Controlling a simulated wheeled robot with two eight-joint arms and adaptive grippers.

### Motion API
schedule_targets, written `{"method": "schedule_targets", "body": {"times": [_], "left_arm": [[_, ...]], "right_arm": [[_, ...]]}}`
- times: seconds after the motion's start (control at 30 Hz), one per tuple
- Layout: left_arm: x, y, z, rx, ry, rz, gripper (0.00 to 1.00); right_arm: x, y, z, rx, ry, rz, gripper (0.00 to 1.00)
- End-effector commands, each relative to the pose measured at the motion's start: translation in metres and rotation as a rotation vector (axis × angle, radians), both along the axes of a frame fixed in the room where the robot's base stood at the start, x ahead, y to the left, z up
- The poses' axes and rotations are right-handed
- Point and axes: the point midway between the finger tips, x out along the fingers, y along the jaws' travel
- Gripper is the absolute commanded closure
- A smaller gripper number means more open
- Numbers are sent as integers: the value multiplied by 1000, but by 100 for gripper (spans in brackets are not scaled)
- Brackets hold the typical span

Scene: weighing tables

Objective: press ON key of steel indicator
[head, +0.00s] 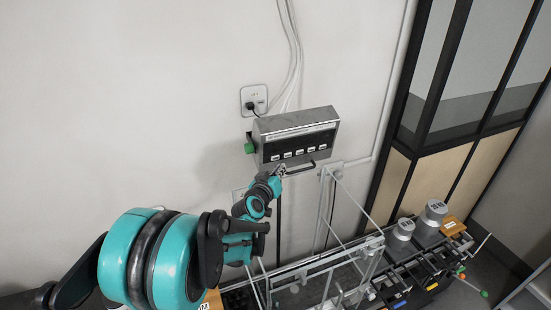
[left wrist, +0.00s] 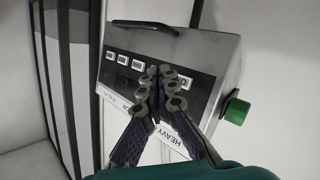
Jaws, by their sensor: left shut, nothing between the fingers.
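The steel indicator (head: 300,122), a metal box with a dark front panel and a row of light keys, is fixed at the wall in the head view. In the left wrist view the indicator (left wrist: 205,50) fills the middle. Its end key (left wrist: 184,83), nearest the green knob, shows part of a label starting with "O". My left gripper (head: 281,170) is shut and empty at the panel's lower left edge. In the left wrist view its fingertips (left wrist: 162,72) lie over the key row and hide part of it. Whether they touch the panel cannot be told. My right gripper is not in view.
A green knob (head: 249,148) sticks out of the indicator's left side. A wall socket (head: 254,97) with cables is above. A clear-sided frame (head: 330,275) stands below right, with metal weights (head: 403,229) beyond it. The wall left of the indicator is clear.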

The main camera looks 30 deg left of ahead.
Motion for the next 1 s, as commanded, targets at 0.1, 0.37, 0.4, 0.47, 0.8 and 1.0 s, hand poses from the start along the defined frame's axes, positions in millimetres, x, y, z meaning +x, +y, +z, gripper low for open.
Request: {"method": "schedule_targets", "body": {"times": [0.1,0.37,0.4,0.47,0.8,1.0], "left_arm": [[7,8,0,-1,0,1,100],[12,13,2,0,0,-1,100],[12,13,2,0,0,-1,100],[12,13,2,0,0,-1,100],[11,13,2,0,0,0,100],[11,13,2,0,0,0,100]], "right_arm": [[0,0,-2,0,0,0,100],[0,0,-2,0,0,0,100],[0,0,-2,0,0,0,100],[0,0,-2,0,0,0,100],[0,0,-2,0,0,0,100],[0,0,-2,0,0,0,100]]}}
